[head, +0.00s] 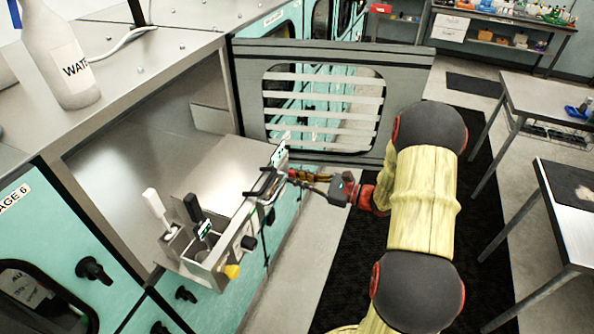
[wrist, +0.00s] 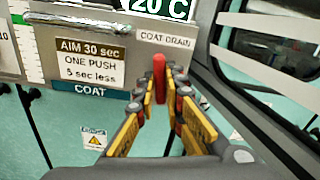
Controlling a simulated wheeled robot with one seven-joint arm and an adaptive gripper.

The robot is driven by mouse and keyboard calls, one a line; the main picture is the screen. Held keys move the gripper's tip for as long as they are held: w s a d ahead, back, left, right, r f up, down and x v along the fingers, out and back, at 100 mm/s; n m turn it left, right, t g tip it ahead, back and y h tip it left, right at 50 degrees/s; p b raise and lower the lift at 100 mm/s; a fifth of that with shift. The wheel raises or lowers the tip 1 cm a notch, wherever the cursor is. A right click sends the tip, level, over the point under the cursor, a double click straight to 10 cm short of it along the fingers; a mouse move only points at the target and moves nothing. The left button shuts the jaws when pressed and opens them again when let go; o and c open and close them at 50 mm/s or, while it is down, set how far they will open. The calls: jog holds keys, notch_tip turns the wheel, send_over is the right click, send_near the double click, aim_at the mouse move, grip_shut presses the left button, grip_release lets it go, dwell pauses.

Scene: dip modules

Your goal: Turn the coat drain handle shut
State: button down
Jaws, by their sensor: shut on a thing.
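The coat drain handle (wrist: 159,70) is a red, rounded lever that points up in the wrist view, just below the "COAT DRAIN" label (wrist: 165,36). My gripper (wrist: 160,90) has its yellow and grey fingers closed on both sides of this handle; the fingers hide part of it. In the head view my gripper (head: 297,176) reaches in from the right to the front of the metal dip station (head: 222,252). The handle cannot be made out clearly there.
A grey slatted door (head: 410,75) stands open behind my gripper. A "COAT" instruction plate (wrist: 90,60) is left of the handle. A white-handled tool (head: 156,206) and a dark-handled one stand in the station. A bottle (head: 60,50) is on top. Dark floor matting lies at right.

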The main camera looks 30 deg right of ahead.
jog(key=shift+m+p, duration=1)
jog(key=shift+m, duration=0.2)
jog(key=shift+f, duration=0.1)
jog(key=c, duration=1.9)
grip_release()
jog(key=v, duration=1.2)
